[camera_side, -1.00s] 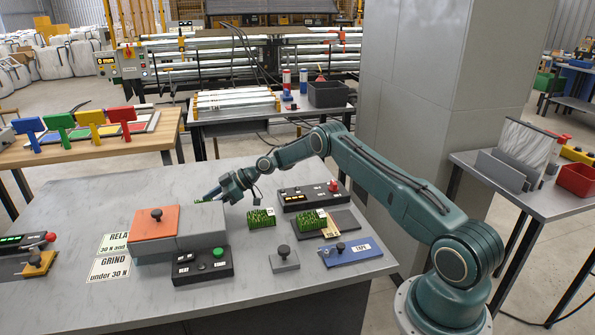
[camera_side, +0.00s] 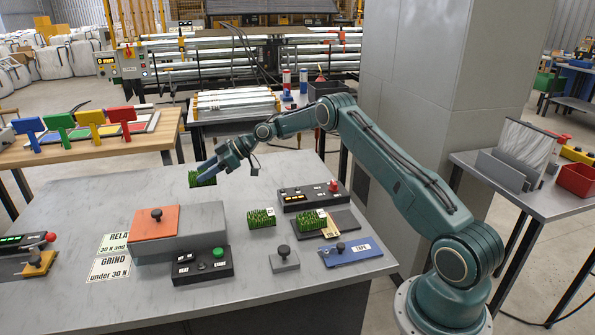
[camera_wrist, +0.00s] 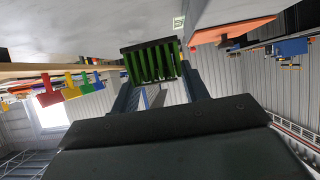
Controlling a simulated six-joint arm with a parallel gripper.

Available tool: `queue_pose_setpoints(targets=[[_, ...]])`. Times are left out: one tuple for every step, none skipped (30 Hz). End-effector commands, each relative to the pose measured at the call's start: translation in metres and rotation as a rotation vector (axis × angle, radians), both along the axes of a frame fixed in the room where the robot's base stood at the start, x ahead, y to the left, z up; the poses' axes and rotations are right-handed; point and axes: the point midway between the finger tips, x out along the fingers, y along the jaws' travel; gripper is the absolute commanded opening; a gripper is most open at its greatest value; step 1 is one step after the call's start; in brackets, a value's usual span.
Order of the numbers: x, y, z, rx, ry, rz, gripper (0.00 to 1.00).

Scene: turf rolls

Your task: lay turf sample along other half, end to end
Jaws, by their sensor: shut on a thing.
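My gripper (camera_side: 212,170) is shut on a green turf sample (camera_side: 203,178), held above the table at its back left, behind the grey block. In the wrist view the turf sample (camera_wrist: 150,62) sits between the two fingers, its green strips and dark edge showing. A second turf piece (camera_side: 261,218) lies on the table right of the grey block. A third turf piece (camera_side: 312,219), with a small white tag, lies on the left part of a dark flat plate (camera_side: 343,222); the plate's right part is bare.
A grey block (camera_side: 202,225) with an orange knobbed plate (camera_side: 154,223) stands at the middle left. Control boxes (camera_side: 203,265) (camera_side: 313,194), a knobbed grey plate (camera_side: 284,260) and a blue plate (camera_side: 349,252) surround the turf pieces. The table's back left is clear.

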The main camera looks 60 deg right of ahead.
Motion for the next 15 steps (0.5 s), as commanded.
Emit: queue_pose_setpoints(targets=[[0.000,0.000,0.014,-0.002,-0.005,0.000,0.16],[0.000,0.000,0.020,-0.002,-0.005,0.001,0.16],[0.000,-0.001,0.028,-0.002,-0.004,0.000,0.16],[0.001,-0.001,0.035,-0.003,-0.006,0.000,0.16],[0.000,-0.001,0.041,-0.003,-0.006,0.000,0.16],[0.001,-0.001,0.048,-0.003,-0.006,0.000,0.16],[0.000,-0.001,0.053,-0.002,-0.004,0.000,0.16],[0.000,0.000,0.058,-0.002,-0.003,0.000,0.16],[0.000,0.000,0.065,-0.002,-0.005,0.000,0.16],[0.000,0.000,0.069,-0.002,-0.005,0.000,0.16],[0.000,-0.001,0.073,-0.001,-0.004,0.000,0.16],[0.000,-0.001,0.078,-0.002,-0.003,0.000,0.16],[0.000,-0.001,0.080,-0.001,-0.003,-0.001,0.16],[0.000,-0.001,0.083,-0.001,-0.001,0.000,0.16],[0.000,-0.001,0.086,0.000,-0.002,0.000,0.16]])
